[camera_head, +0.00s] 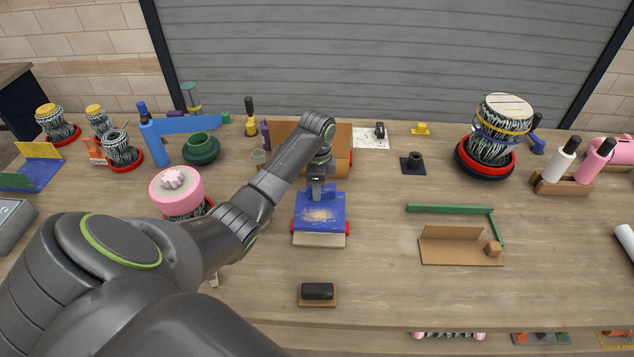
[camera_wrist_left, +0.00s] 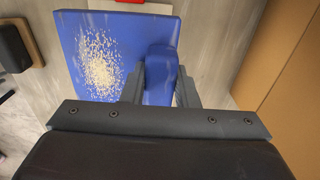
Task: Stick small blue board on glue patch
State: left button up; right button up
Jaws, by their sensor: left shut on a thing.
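A large blue board (camera_head: 335,225) lies on a stand in the middle of the table, with a pale speckled glue patch (camera_head: 320,214) on its face. The wrist view shows the large board (camera_wrist_left: 75,30) and the glue patch (camera_wrist_left: 101,65) close up. My left gripper (camera_head: 316,193) is over the board's far edge. In the wrist view its fingers (camera_wrist_left: 160,92) are shut on a small blue board (camera_wrist_left: 159,70), which is beside the glue patch and overlaps the large board in view. I cannot tell whether the two boards touch. My right gripper is not in view.
A black eraser-like block (camera_head: 318,291) lies in front. A brown cardboard piece (camera_head: 455,247) and a green strip (camera_head: 450,209) lie to the right. A brown box (camera_head: 341,140) is behind the board.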

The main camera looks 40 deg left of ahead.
pick_arm(q)
jog(key=shift+f+b, duration=1.05)
jog(key=shift+f, duration=1.6)
jog(key=shift+f, duration=0.1)
jog(key=o, duration=1.1)
